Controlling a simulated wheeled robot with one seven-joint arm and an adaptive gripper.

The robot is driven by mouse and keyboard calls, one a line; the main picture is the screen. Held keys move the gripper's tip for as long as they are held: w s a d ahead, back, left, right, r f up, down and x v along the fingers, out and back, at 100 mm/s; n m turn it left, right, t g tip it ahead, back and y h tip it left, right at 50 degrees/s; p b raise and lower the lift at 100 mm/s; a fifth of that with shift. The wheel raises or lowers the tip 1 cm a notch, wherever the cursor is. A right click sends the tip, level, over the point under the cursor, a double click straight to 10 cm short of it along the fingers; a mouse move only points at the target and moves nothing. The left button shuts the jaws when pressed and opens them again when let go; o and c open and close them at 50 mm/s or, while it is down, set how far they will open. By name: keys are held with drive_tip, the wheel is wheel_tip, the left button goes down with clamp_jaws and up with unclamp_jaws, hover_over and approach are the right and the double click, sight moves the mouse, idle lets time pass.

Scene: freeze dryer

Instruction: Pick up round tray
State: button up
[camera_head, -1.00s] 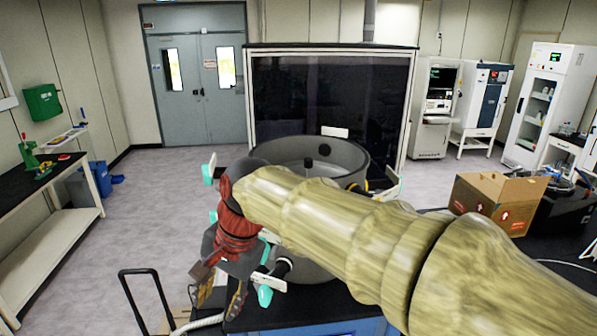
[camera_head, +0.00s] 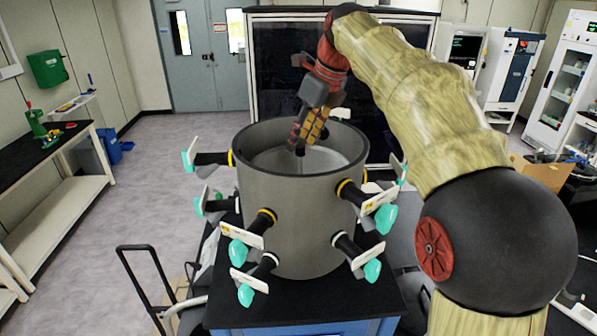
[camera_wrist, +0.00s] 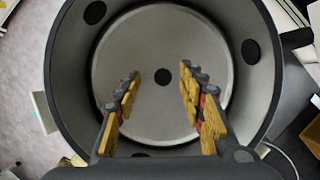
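A grey, round, tray-like disc (camera_wrist: 150,45) with a dark centre spot lies inside the cylindrical chamber in the wrist view. It shows as a pale surface inside the chamber in the head view (camera_head: 272,160). My gripper (camera_head: 303,141) is over the chamber opening, pointing down, with its fingertips near the rim height. In the wrist view my gripper (camera_wrist: 160,78) is open, with yellow-padded fingers on either side of the dark centre spot. Nothing is between them. The gap in height between the fingertips and the disc is hard to judge.
The grey chamber (camera_head: 297,230) stands on a black-topped bench, with several teal-handled valves sticking out around it. A dark panelled cabinet (camera_head: 280,70) stands behind. A black cart handle (camera_head: 150,290) is at front left.

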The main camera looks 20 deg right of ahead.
sight(295, 170)
drive_tip(key=shift+d+f, duration=0.2)
drive_tip(key=shift+f, duration=0.45)
drive_tip(key=p+x, duration=0.1)
drive_tip(key=x, duration=0.5)
drive_tip(key=shift+w+a+f, duration=0.2)
drive_tip(key=shift+w+f, duration=0.1)
drive_tip(key=shift+w, duration=0.05)
drive_tip(key=shift+c, duration=1.3)
drive_tip(key=c, duration=0.7)
drive_tip(key=shift+r, duration=0.1)
clamp_jaws()
